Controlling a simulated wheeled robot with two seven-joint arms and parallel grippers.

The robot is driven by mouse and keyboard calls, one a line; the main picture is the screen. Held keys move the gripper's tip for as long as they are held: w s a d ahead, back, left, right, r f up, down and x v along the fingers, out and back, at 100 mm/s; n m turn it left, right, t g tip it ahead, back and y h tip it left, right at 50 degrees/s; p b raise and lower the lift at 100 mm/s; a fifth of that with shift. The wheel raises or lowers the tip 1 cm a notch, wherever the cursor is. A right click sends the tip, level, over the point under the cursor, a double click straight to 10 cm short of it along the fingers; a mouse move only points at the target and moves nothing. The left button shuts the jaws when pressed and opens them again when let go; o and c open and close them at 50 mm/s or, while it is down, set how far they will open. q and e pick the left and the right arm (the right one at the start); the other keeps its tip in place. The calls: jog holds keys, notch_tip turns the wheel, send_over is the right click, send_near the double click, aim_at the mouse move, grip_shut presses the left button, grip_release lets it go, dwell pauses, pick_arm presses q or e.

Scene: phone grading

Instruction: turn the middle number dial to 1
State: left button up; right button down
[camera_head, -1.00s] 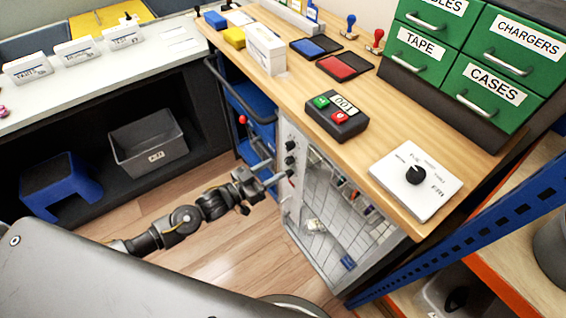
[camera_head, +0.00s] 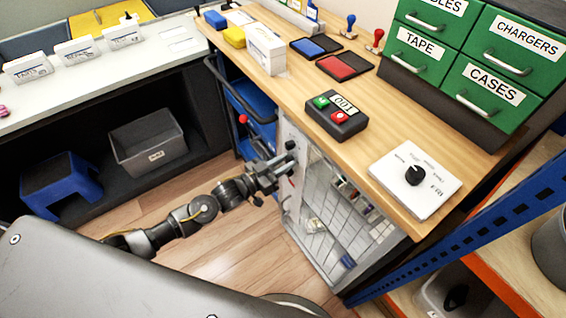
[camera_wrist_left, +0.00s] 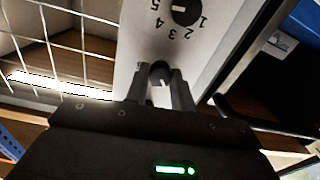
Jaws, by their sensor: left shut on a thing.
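My left gripper (camera_head: 285,163) is at the narrow pale dial panel (camera_head: 289,128) on the front of the cabinet under the wooden bench. In the left wrist view its fingers (camera_wrist_left: 161,92) are shut on a dark round dial (camera_wrist_left: 160,70) with a light mark on it. It appears to be the middle dial; its numbers are hidden or unreadable. Another black dial (camera_wrist_left: 187,11), with printed numbers 1 to 5 around it, is free beside it. In the head view a dark dial (camera_head: 291,145) shows just above the fingers. My right gripper is out of view.
A wire-grid cabinet front (camera_head: 330,222) lies right of the panel, and a blue cart (camera_head: 250,105) stands left of it. The floor below is clear.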

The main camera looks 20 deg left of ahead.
pick_arm(q)
jog(key=shift+c, duration=0.2)
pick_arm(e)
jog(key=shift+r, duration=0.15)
pick_arm(q)
jog(key=shift+r+n+p, duration=0.15)
jog(key=shift+n+p, duration=0.6)
jog(key=shift+n, duration=0.15)
jog(key=shift+n+p, duration=0.75)
jog(key=shift+n, duration=0.35)
jog(key=shift+n+p, duration=0.65)
jog(key=shift+n, duration=0.85)
jog(key=shift+n+p, duration=0.4)
jog(key=shift+p, duration=0.05)
jog(key=shift+a, duration=0.1)
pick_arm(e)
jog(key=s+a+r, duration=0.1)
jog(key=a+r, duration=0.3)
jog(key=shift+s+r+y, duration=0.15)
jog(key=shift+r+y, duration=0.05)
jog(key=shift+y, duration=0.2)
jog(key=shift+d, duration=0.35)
